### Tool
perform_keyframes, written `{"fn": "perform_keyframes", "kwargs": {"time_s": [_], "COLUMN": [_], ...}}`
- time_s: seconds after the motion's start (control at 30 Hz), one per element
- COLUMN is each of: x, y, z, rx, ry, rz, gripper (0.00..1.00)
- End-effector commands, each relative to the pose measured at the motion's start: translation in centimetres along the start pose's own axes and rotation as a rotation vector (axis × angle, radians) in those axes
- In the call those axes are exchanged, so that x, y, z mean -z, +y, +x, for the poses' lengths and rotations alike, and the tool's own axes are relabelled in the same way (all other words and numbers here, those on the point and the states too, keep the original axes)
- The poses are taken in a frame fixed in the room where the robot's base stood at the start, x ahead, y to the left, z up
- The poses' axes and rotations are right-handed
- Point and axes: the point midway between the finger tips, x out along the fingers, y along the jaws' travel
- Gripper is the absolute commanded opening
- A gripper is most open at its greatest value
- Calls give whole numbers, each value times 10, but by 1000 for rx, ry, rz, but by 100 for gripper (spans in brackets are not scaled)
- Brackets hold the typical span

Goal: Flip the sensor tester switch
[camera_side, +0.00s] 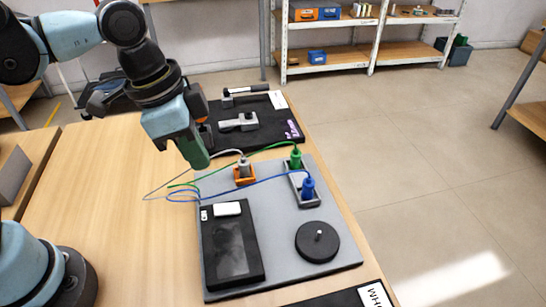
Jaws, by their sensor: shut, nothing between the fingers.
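The likely sensor tester is a flat black box with a dark screen (230,255), lying on a grey board. A small white piece (204,215) and a larger white block (227,208) sit at its far end. I cannot tell which part is the switch. A round black disc (313,251) with a small pale peg in its middle sits on the board to the right. My gripper (200,164) is shut and empty, pointing down. In the picture it shows above the board's far left corner, apart from the box.
The grey board (285,277) also carries an orange holder (244,180), a green plug (296,158) and a blue plug (308,188). Loose cables cross its far side. A black mat (270,125) with tools lies behind. The wooden table (110,200) is clear on the left.

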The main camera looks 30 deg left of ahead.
Motion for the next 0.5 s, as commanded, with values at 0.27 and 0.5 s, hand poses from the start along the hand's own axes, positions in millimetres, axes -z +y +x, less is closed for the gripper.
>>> {"fn": "perform_keyframes", "kwargs": {"time_s": [0.27, 0.5], "x": [1, 0], "y": [0, -1], "z": [38, 69], "rx": [1, 1], "ry": [1, 1], "rz": [-1, -3], "gripper": [0, 0]}}
